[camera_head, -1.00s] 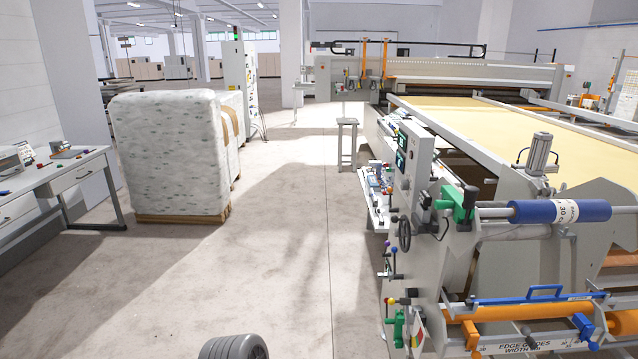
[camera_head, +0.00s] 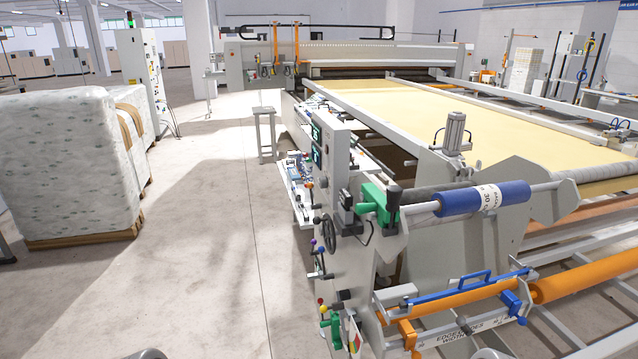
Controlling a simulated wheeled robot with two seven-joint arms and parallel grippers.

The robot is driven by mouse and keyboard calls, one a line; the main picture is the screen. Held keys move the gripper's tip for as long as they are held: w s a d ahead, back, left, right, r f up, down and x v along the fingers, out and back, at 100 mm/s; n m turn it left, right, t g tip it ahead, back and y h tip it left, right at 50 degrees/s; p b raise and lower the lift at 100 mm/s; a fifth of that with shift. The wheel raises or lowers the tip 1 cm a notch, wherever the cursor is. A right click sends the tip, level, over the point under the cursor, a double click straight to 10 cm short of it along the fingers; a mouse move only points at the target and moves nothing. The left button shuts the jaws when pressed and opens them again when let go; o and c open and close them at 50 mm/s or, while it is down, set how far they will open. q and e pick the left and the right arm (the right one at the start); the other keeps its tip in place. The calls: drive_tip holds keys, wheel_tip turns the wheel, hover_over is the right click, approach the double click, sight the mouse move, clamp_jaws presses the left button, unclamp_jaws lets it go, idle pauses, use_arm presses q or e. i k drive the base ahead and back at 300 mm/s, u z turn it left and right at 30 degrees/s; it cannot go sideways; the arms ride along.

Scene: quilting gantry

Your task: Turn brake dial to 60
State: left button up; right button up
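I cannot pick out the brake dial for certain at this distance. The machine's near end post (camera_head: 345,265) carries several small controls. They include two green-lit displays (camera_head: 316,143), a black handwheel (camera_head: 326,228) and small coloured-knob levers (camera_head: 315,246). Any scale or number 60 is too small to read. A blue roll (camera_head: 483,198) with a white label reading 30 lies on a bar by a green bracket (camera_head: 373,203). Neither gripper shows; only small grey pieces, perhaps mine, show at the bottom edge.
A wrapped pallet stack (camera_head: 68,165) stands at the left. A small grey stool (camera_head: 265,135) stands beside the machine. The floor (camera_head: 200,270) between stack and machine is clear. Orange rollers (camera_head: 585,277) and a blue-handled edge guide (camera_head: 465,290) jut out at the front right.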

sight(322, 181)
drive_tip(key=k, duration=0.55)
drive_tip(key=u, duration=0.75)
drive_tip(key=i, duration=0.6)
drive_tip(key=u, duration=0.55)
drive_tip(key=i, duration=1.35)
drive_tip(key=z, duration=0.55)
